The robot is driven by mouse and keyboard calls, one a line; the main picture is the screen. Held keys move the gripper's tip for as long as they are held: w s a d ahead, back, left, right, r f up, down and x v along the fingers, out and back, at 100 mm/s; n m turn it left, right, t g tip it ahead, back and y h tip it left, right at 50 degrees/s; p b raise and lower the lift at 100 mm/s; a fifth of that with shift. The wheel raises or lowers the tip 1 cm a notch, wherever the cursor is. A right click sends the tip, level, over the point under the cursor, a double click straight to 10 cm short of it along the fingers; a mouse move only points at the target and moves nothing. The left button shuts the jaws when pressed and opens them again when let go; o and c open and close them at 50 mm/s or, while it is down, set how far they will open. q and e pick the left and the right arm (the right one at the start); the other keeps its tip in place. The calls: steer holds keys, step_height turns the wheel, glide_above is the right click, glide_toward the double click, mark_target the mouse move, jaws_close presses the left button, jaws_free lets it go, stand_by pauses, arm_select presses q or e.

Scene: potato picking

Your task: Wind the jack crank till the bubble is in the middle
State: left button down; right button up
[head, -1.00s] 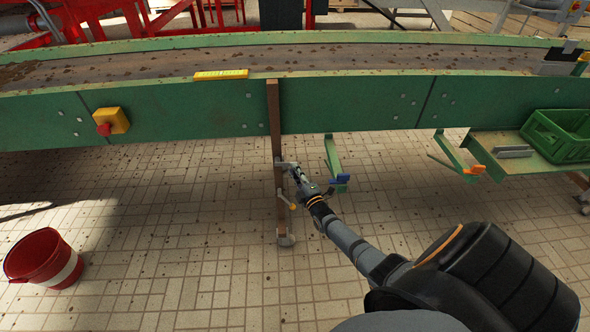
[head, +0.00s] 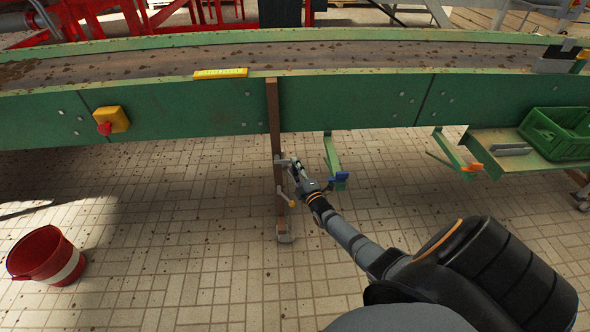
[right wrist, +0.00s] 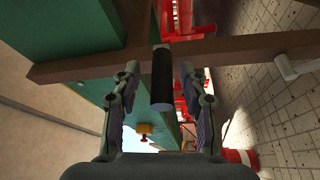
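The brown jack post (head: 276,130) stands upright against the green conveyor side, with a grey foot on the floor. My right gripper (head: 295,165) is at the crank. In the right wrist view the black crank handle (right wrist: 162,80) lies between the two fingers (right wrist: 160,88), with a gap on each side, so the gripper is open around it. A yellow level (head: 221,73) lies on the conveyor edge; its bubble is too small to make out. My left gripper is out of view.
A green bracket with a blue end (head: 339,178) stands close right of my right gripper. A red-and-white bucket (head: 46,256) is on the tiled floor at left. A yellow box with a red button (head: 111,120) is on the conveyor side. A green crate (head: 558,134) is at right.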

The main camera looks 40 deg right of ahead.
steer(key=shift+s+f, duration=0.1)
steer(key=shift+s, duration=0.15)
steer(key=s+a, duration=0.2)
steer(key=s, duration=0.9)
steer(key=shift+s+f, duration=0.2)
steer(key=shift+f, duration=0.15)
